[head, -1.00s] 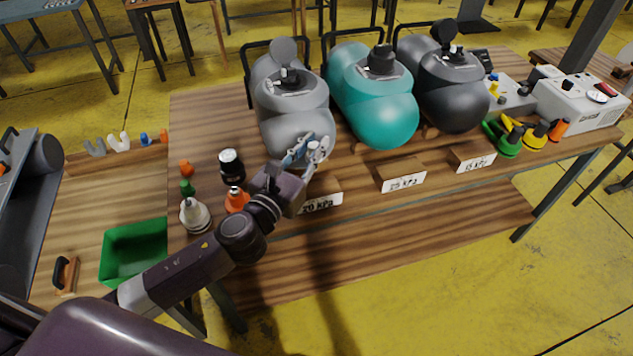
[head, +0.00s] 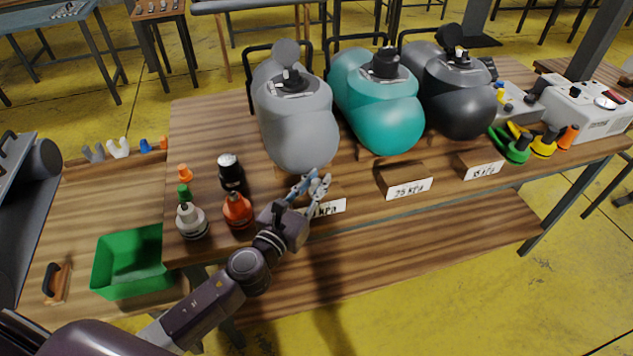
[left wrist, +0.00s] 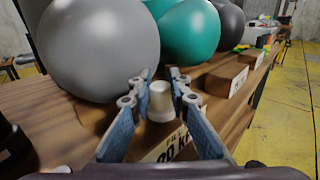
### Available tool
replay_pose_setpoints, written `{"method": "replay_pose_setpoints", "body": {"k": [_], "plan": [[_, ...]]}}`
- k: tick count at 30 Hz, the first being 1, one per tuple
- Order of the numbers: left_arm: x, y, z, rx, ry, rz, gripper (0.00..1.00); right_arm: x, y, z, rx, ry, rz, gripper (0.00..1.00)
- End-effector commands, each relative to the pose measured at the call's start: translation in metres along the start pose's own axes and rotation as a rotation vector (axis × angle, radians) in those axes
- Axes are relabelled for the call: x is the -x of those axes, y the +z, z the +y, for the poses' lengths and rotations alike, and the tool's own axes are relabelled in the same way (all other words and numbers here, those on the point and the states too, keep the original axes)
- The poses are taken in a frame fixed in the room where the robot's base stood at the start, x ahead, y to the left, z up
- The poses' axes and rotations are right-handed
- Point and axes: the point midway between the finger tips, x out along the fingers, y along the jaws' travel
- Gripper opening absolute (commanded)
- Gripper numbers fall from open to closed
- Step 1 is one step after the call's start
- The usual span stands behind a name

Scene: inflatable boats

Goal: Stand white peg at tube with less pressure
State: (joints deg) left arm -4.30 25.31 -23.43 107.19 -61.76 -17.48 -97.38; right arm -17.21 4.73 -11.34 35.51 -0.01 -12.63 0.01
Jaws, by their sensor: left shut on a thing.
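A white peg (left wrist: 161,102) stands roughly upright between the fingertips in the left wrist view. My left gripper (head: 310,184) is shut on it, just in front of the grey tube (head: 297,128) and over the block with the 20 kPa label (head: 332,206). The peg's base is close to the block, but I cannot tell whether it touches. The teal tube (head: 388,118) has a block labelled 25 kPa (head: 409,188). The black tube (head: 459,103) has a labelled block (head: 483,170) whose first digit is unclear. My right gripper is not in view.
Pumps and bottles, including an orange one (head: 238,211) and a grey-white one (head: 191,221), stand left of my gripper. A green bin (head: 131,265) is at the lower left. A white device (head: 585,108) and coloured adapters (head: 544,144) are at the right. The table's front edge is close.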

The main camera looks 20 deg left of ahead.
Motion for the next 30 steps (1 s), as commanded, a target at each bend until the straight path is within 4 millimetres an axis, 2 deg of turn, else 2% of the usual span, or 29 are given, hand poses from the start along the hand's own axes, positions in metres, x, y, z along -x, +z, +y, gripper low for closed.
{"method": "replay_pose_setpoints", "body": {"k": [3, 4, 8, 20, 23, 30], "plan": [[0.000, -0.005, 0.000, 0.000, 0.000, 0.000, 0.00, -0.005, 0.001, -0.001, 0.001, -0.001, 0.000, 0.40], [0.000, -0.003, 0.000, 0.000, 0.000, 0.000, 0.20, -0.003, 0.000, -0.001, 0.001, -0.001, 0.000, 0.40], [0.000, -0.003, 0.000, 0.000, 0.000, 0.000, 0.34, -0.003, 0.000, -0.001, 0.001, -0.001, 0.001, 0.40], [0.003, 0.001, 0.000, 0.000, 0.000, 0.001, 0.34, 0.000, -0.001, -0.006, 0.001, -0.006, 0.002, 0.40], [0.017, -0.002, 0.000, 0.000, 0.000, 0.002, 0.34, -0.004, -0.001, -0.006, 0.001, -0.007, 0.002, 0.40], [0.066, -0.003, -0.001, 0.000, -0.002, 0.003, 0.34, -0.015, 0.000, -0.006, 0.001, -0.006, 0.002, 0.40]]}}
